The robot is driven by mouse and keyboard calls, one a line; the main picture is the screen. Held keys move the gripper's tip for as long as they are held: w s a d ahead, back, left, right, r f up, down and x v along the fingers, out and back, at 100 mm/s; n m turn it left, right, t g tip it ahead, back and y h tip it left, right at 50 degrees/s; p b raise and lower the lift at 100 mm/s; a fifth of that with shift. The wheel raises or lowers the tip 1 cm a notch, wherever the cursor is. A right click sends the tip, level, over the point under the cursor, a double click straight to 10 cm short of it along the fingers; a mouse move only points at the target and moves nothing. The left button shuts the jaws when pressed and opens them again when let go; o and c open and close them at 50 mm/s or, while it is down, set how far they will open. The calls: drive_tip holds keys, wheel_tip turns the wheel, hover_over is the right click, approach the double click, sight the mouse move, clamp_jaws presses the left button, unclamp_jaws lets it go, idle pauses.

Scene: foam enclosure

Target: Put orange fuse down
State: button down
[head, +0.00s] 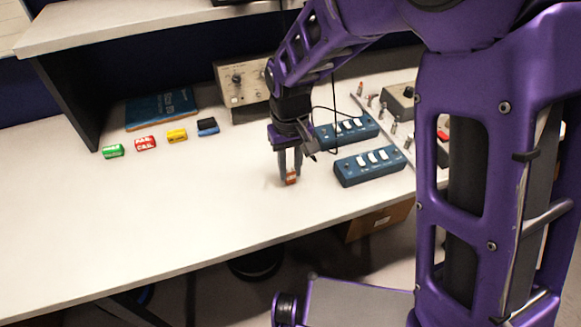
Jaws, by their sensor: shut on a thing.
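The orange fuse (291,178) is a small block at the lower end of my gripper (290,172), over the white table near its front edge. My gripper points down and is shut on the fuse. The fuse is at or just above the table top; I cannot tell whether it touches. The fingers hide part of it.
A green fuse (113,151), a red fuse (146,143), a yellow fuse (177,136) and a blue one (208,127) stand in a row at left. Two blue switch boxes (369,167) are close at right. A grey instrument (240,88) is behind. The table (150,210) is clear at left front.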

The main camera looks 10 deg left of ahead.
sight(290, 170)
drive_tip(key=shift+f, duration=0.15)
drive_tip(key=shift+f, duration=0.15)
drive_tip(key=c, duration=0.7)
unclamp_jaws()
wheel_tip(290, 170, up, 12)
drive_tip(key=shift+r+p, duration=0.2)
drive_tip(key=shift+p, duration=0.45)
drive_tip(key=shift+w, duration=0.1)
